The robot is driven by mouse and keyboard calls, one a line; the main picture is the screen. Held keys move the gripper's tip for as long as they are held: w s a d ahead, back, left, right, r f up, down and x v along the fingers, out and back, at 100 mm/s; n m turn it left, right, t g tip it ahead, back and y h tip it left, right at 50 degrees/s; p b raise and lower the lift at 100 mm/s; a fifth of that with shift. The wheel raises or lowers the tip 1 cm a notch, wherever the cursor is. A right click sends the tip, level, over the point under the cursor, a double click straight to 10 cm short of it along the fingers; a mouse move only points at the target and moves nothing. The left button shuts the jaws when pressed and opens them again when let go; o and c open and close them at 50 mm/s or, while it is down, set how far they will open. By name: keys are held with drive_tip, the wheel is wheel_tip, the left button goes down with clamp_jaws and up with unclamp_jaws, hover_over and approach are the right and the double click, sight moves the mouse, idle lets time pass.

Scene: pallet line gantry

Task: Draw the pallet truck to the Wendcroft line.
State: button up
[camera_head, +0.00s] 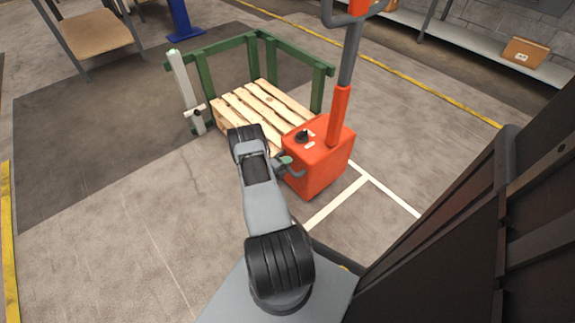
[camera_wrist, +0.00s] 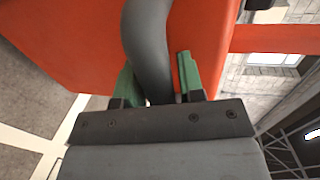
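The red pallet truck (camera_head: 320,160) stands in the middle of the head view, with an upright tiller above it. A wooden pallet (camera_head: 262,103) lies directly behind it. A dark grey bar handle (camera_head: 295,173) curves out from the truck's near side; it also shows in the wrist view (camera_wrist: 148,45) against the red body. My gripper (camera_wrist: 158,82) has its green fingers on either side of this handle. The handle lies close to the left finger, and a thin strip of red shows between it and the right finger. No label naming the Wendcroft line is readable.
A green rail frame (camera_head: 262,40) bounds the pallet's back and sides. A pale post (camera_head: 186,92) stands at its left. White floor lines (camera_head: 338,202) meet right of the truck. A dark panel (camera_head: 470,230) fills the right foreground. Open floor (camera_head: 110,235) lies left.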

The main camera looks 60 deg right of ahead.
drive_tip(key=shift+s+d, duration=0.1)
drive_tip(key=shift+d, duration=0.2)
clamp_jaws()
